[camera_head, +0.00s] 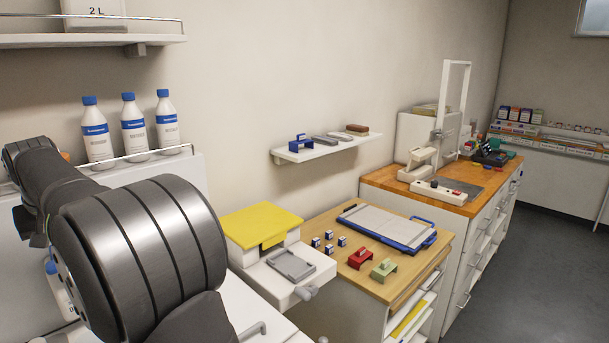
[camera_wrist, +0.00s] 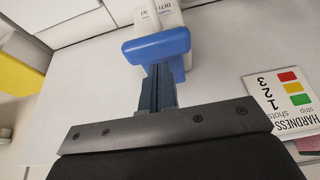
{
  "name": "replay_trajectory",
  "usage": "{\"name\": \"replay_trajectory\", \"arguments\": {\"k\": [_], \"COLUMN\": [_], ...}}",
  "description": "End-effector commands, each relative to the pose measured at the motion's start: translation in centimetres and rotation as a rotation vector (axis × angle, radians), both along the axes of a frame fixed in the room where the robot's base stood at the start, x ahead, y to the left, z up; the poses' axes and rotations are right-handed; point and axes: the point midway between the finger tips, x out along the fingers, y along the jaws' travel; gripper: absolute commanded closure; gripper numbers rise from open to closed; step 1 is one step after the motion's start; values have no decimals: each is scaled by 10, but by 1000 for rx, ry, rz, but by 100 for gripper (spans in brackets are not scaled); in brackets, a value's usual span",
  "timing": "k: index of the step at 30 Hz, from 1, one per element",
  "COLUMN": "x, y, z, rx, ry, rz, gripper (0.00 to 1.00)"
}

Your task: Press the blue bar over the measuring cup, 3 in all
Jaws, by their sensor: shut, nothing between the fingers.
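In the wrist view the blue bar (camera_wrist: 157,45) sticks out from a white dispenser (camera_wrist: 165,12) with partly readable lettering. My gripper (camera_wrist: 158,72) is shut and empty, its fingers together directly in front of the bar in the picture. I cannot tell whether the fingertips touch the bar. A blue part shows beside and behind the fingers, partly hidden. I cannot make out the measuring cup in either view. In the head view my arm fills the lower left and my gripper is out of sight.
A hardness card (camera_wrist: 283,103) with coloured squares and 1 2 3 lies right of my gripper. A yellow thing (camera_wrist: 18,75) is at the left. In the head view, three blue-capped bottles (camera_head: 133,126) stand behind my arm, and a yellow-topped unit (camera_head: 262,222) stands right of it.

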Motion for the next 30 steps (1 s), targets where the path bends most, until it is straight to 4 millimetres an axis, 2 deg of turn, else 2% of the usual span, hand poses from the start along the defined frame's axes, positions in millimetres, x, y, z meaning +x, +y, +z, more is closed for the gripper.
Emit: {"name": "replay_trajectory", "arguments": {"k": [30], "x": [0], "y": [0], "z": [-30], "rx": [-1], "ry": [1], "rz": [0], "gripper": [100]}}
